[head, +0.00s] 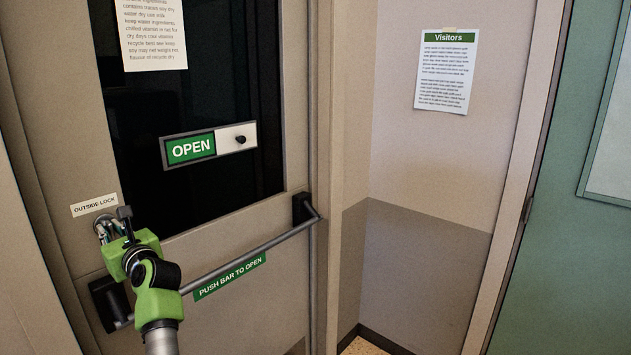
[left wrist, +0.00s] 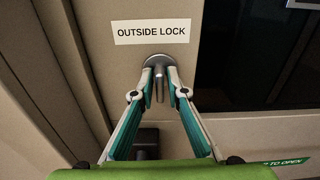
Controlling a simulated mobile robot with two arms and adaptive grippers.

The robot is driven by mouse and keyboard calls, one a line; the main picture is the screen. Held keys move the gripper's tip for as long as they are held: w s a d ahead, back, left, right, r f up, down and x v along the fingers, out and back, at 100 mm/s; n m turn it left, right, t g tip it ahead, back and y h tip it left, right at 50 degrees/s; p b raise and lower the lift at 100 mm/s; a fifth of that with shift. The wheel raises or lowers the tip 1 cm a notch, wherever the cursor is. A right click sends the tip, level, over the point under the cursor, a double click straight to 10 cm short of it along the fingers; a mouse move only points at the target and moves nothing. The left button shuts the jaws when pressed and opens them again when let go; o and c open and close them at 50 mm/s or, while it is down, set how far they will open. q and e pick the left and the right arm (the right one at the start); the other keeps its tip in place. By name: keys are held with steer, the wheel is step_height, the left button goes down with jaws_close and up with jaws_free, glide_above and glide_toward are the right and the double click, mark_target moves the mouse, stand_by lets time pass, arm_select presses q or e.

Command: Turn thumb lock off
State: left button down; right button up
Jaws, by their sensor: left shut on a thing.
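The thumb lock (left wrist: 159,86) is a small metal turn piece on a round plate on the door, just below the "OUTSIDE LOCK" label (left wrist: 150,31). The label also shows in the head view (head: 94,205). My left gripper (left wrist: 159,72) has its two fingertips at the lock, one on each side, shut on the turn piece. The turn piece points roughly straight down in the left wrist view. In the head view my left gripper (head: 107,229) covers most of the lock. My right gripper is not in view.
A push bar (head: 240,248) with a green "PUSH BAR TO OPEN" label crosses the door just right of my left arm. An "OPEN" slider sign (head: 190,148) is on the dark door glass. A side wall with a "Visitors" notice (head: 446,72) stands to the right.

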arm_select(q)
steer(key=c, duration=2.2)
jaws_free()
steer(key=shift+d, duration=0.1)
